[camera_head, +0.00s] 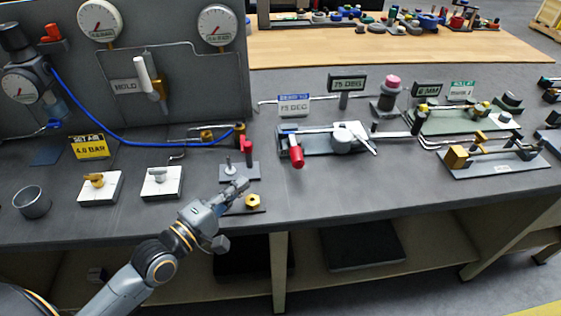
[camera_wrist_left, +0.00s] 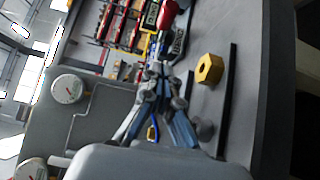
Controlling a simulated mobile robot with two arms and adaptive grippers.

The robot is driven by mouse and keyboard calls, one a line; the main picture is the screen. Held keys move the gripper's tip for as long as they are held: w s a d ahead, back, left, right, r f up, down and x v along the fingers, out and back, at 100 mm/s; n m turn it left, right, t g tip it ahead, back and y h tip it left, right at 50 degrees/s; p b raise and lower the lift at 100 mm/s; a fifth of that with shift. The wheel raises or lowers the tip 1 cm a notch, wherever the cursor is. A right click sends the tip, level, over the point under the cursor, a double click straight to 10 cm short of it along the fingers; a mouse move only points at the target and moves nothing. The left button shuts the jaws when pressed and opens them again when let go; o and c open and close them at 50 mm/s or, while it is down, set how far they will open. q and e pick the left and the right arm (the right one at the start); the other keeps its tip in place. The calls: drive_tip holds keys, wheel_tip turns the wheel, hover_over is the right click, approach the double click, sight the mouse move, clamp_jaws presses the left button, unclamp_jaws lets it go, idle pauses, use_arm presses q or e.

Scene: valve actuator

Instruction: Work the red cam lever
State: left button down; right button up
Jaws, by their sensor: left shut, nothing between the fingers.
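A small red lever (camera_head: 247,150) stands upright on a grey base plate (camera_head: 227,172) near the middle of the bench. A grey pin stands beside it on the same plate. My left gripper (camera_head: 240,184) is shut and empty, its tips just in front of that plate. In the left wrist view the closed fingers (camera_wrist_left: 160,70) point toward a red handle (camera_wrist_left: 167,14) beside a dark labelled plate. Whether the fingers touch anything there cannot be told. My right gripper is not in view.
A brass hex nut (camera_head: 252,201) sits close to the right of my gripper; it also shows in the left wrist view (camera_wrist_left: 209,69). A red-handled valve lever (camera_head: 296,156) stands to the right. White-based valves (camera_head: 161,184) and a grey cup (camera_head: 32,202) lie left.

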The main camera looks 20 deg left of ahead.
use_arm(q)
drive_tip(key=p, duration=0.1)
approach(297, 149)
drive_tip(key=w+a, duration=0.1)
drive_tip(key=w+a+f, duration=0.1)
drive_tip(key=w+a, duration=0.1)
drive_tip(key=shift+f, duration=0.15)
drive_tip(key=d, duration=0.1)
drive_tip(key=w+d+p, duration=0.1)
drive_tip(key=d, duration=0.1)
drive_tip(key=shift+w, duration=0.15)
drive_tip(key=shift+w+d+f, duration=0.1)
drive_tip(key=shift+d+f, duration=0.05)
drive_tip(key=shift+d, duration=0.15)
